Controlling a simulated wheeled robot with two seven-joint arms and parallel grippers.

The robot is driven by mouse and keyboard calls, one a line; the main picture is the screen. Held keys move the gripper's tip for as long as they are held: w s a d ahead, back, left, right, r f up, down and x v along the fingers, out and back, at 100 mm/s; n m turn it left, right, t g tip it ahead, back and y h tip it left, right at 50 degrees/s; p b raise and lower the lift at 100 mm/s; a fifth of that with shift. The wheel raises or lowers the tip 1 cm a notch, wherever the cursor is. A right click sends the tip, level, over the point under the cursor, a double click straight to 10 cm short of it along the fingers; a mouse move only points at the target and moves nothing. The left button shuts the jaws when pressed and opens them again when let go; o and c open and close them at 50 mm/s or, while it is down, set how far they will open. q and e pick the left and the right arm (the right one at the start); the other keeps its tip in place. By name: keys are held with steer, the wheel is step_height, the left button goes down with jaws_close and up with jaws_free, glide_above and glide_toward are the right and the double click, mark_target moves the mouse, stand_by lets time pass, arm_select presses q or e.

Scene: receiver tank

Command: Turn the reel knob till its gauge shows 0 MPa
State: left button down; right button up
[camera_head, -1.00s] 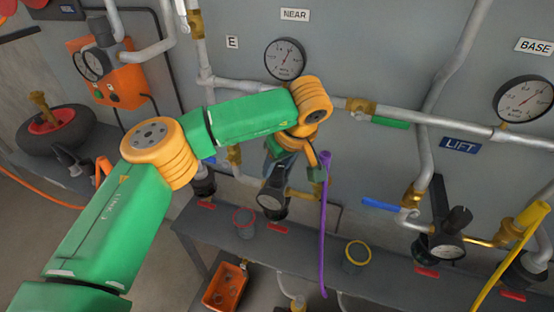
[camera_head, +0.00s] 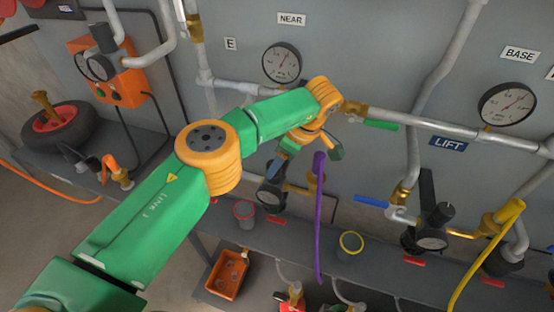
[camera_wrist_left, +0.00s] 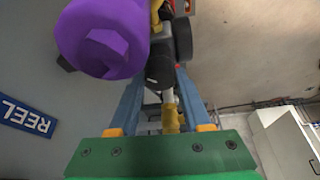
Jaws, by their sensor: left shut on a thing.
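The reel regulator's small gauge (camera_head: 268,195) is below my left gripper in the head view; its reading is too small to tell. The blue REEL label (camera_wrist_left: 26,117) is at the left in the wrist view; my arm hides it in the head view. My left gripper (camera_head: 279,166) has come down from above onto the regulator. In the wrist view its blue fingers (camera_wrist_left: 163,80) are shut on the black reel knob (camera_wrist_left: 158,66), which is partly hidden by a purple hose end. My right gripper is not in view.
The purple hose (camera_head: 319,220) hangs just right of my left gripper. A large NEAR gauge (camera_head: 282,62) is on the wall above. The lift regulator (camera_head: 432,240) and a yellow hose (camera_head: 487,255) are to the right. Cups and an orange bin (camera_head: 227,275) are below.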

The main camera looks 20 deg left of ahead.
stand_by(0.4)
arm_select(q)
steer(key=shift+c, duration=1.8)
jaws_free()
steer(key=shift+a, duration=0.1)
steer(key=p+v, duration=0.2)
steer(key=v, duration=0.5)
